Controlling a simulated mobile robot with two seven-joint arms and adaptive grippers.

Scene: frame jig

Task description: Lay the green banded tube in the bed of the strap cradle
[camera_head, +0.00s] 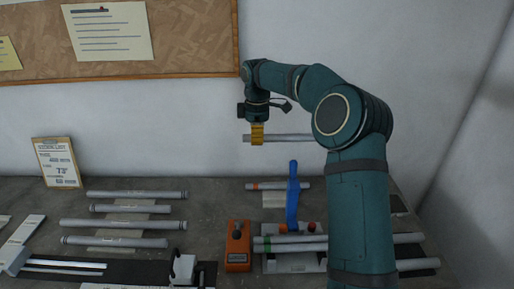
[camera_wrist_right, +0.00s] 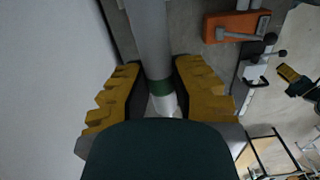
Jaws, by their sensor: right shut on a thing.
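My right gripper (camera_head: 257,134) is raised above the back of the bench, in front of the wall. Its yellow fingers are shut on a grey tube (camera_head: 290,138), held about level; my arm hides its right part. In the right wrist view the tube (camera_wrist_right: 152,35) runs between the fingers (camera_wrist_right: 160,88), with a green band near them. What looks like the strap cradle, a pale base (camera_head: 285,264) with an upright blue strap (camera_head: 292,200), stands on the bench below. My left gripper is out of view.
An orange device (camera_head: 238,246) stands left of the cradle. Several grey tubes (camera_head: 125,225) lie on the left of the bench, behind a dark rail fixture (camera_head: 120,271). A short tube with an orange-red band (camera_head: 265,186) lies at the back. A card (camera_head: 57,163) leans on the wall.

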